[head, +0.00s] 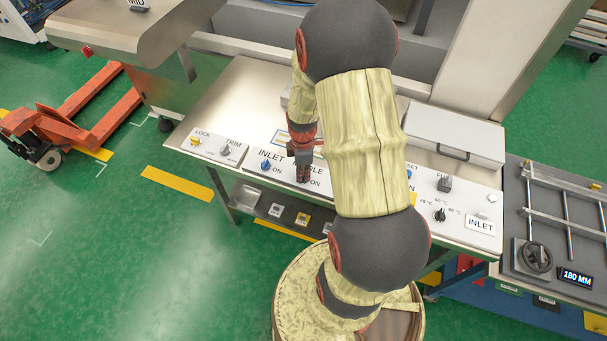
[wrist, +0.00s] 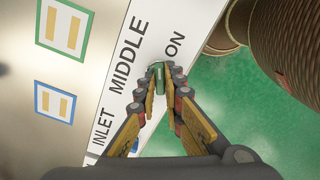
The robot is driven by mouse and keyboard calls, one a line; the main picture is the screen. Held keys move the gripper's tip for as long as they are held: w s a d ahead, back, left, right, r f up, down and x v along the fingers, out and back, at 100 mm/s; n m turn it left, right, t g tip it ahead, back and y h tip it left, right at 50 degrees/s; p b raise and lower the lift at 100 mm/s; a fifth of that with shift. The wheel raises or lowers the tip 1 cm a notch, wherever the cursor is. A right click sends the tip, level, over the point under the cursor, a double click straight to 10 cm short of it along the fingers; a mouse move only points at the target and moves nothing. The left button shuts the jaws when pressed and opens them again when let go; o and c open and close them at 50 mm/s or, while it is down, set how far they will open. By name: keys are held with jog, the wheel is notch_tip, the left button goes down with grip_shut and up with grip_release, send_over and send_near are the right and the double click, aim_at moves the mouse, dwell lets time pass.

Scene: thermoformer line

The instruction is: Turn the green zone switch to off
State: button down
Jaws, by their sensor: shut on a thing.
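The green zone switch (wrist: 158,76) shows in the wrist view between my fingertips, on the white panel strip beside the labels MIDDLE and ON. My gripper (wrist: 157,84) is shut on it, one finger on each side. The fingers hide part of the switch, and I cannot tell which way its pointer faces. In the head view my gripper (head: 303,174) reaches down to the panel front at the MIDDLE label, and the switch is hidden there.
A blue switch (head: 266,166) marked INLET is just left of my gripper. A yellow LOCK switch (head: 196,142) and a TRIM switch (head: 226,150) are further left. A black dial (head: 440,215) and a FULL switch (head: 445,184) are to the right, past my arm.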

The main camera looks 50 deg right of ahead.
jog(key=shift+n, duration=1.4)
jog(key=shift+n, duration=2.8)
jog(key=shift+n, duration=1.4)
